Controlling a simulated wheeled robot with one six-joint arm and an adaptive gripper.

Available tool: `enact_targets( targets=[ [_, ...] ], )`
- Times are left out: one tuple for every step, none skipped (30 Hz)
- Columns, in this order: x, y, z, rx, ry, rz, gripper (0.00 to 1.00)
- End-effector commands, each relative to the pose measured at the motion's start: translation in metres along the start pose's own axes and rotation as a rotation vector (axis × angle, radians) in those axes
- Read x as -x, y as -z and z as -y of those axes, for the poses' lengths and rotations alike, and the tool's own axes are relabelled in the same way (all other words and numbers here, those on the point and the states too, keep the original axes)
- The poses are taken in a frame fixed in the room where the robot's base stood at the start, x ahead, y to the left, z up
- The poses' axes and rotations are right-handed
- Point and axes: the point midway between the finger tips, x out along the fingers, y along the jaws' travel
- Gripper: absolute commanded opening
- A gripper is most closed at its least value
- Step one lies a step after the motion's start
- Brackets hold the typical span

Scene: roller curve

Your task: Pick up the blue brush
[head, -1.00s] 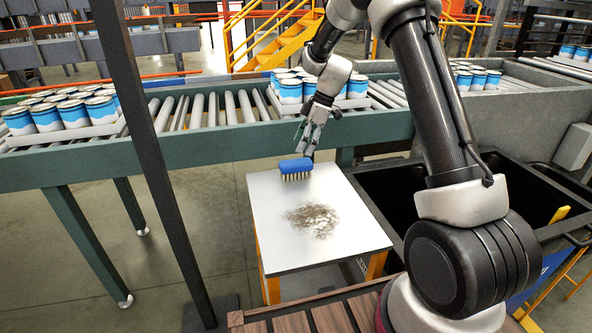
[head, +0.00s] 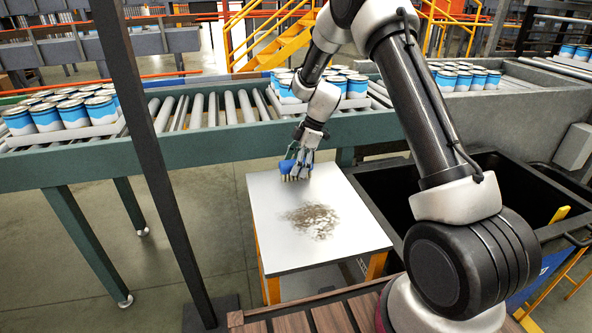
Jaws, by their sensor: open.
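The blue brush (head: 286,167) rests bristles down near the back edge of the white table (head: 264,243). It has a blue back and pale bristles. My gripper (head: 297,169) is lowered to the brush, with its fingers at the brush's right part and hiding some of it. The fingers are open. I cannot tell whether they touch the brush.
A patch of brown dirt (head: 314,221) lies on the middle of the table. A green roller conveyor (head: 220,155) with trays of blue and white cans (head: 62,112) runs behind. A large black bin (head: 397,180) stands to the right. A dark post (head: 150,150) rises at left.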

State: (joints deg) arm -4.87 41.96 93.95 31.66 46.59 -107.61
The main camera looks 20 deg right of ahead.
Motion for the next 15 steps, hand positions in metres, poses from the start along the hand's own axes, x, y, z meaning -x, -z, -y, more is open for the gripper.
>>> enact_targets(
  targets=[
    [0.0001,-0.0001,0.0001,0.000,0.000,0.000,0.70],
    [0.0000,-0.0001,0.0001,0.000,0.000,0.000,0.70],
    [0.0000,-0.0001,0.0001,0.000,0.001,0.000,0.70],
    [0.0000,-0.0001,0.0002,0.000,0.001,0.000,0.70],
    [-0.0001,-0.0002,0.0002,0.000,0.001,0.000,0.70],
    [-0.0003,-0.0003,0.0002,0.000,0.001,0.000,0.70],
    [-0.0006,-0.0004,0.0002,0.000,0.001,0.000,0.70],
    [-0.0008,-0.0005,0.0002,0.000,0.001,0.000,0.70],
    [-0.0013,-0.0007,0.0002,0.000,0.001,0.000,0.70],
    [-0.0016,-0.0009,0.0002,0.000,0.001,0.000,0.70],
    [-0.0020,-0.0010,0.0003,0.000,0.001,0.000,0.70],
    [-0.0026,-0.0013,0.0002,0.000,0.001,0.000,0.70],
    [-0.0030,-0.0014,0.0003,0.000,0.001,0.000,0.70],
    [-0.0034,-0.0016,0.0003,0.000,0.001,0.000,0.70],
    [-0.0038,-0.0018,0.0003,0.000,0.001,0.000,0.70]
  ],
)
